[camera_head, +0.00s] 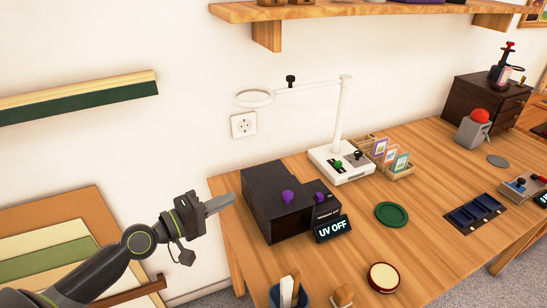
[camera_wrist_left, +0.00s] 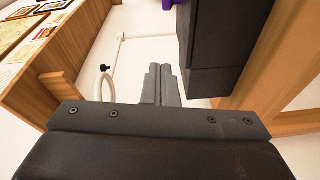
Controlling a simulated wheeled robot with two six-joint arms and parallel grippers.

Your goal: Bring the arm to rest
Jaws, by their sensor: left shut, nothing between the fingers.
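My left gripper (camera_head: 219,203) is shut and empty, held in the air just left of the table's left edge in the head view. Its closed fingers point right, toward a dark box with a purple knob. In the left wrist view the two grey fingers (camera_wrist_left: 161,85) lie together with nothing between them. The dark box (camera_wrist_left: 225,50) shows at the right of that view, apart from the fingers. My right gripper is not in view.
A shelf (camera_head: 370,10) hangs above. Framed panels (camera_head: 50,250) lean at the left.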

